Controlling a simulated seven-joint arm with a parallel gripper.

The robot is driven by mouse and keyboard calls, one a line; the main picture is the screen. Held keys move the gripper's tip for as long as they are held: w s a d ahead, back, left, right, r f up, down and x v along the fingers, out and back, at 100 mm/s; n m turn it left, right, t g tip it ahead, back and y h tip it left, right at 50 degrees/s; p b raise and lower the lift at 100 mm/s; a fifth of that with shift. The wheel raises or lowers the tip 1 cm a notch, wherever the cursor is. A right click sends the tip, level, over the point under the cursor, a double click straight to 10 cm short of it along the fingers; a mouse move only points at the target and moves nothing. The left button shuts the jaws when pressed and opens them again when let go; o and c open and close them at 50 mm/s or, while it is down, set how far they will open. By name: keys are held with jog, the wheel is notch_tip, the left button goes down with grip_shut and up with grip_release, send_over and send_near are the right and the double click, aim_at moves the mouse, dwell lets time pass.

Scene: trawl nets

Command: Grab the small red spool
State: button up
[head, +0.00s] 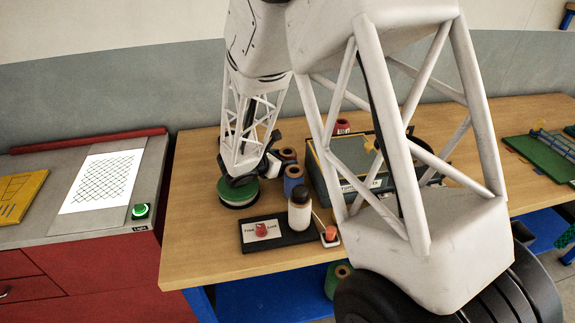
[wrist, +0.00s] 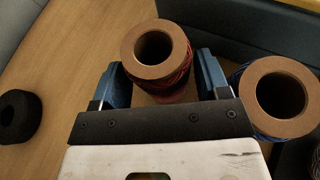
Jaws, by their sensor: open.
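The red spool (wrist: 178,84) stands upright in the wrist view, with a brown top rim, a dark central hole and red thread below. My gripper (wrist: 161,72) is open, its blue fingers on either side of the red spool's near part. I cannot tell whether either finger touches it. In the head view, my gripper (head: 272,160) is low over the table beside the spools and partly hidden by my arm. A spool (head: 288,155) shows beside it there, but its thread colour is hard to tell.
A blue spool (wrist: 240,100) stands close to the right finger; it also shows in the head view (head: 293,180). A dark box (head: 318,178) stands to the right of the spools. A black round object (wrist: 16,116) lies at left. A bottle (head: 300,212) stands nearer the front.

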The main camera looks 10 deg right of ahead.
jog(key=shift+c, duration=0.2)
jog(key=c, duration=0.6)
jog(key=shift+r, duration=5)
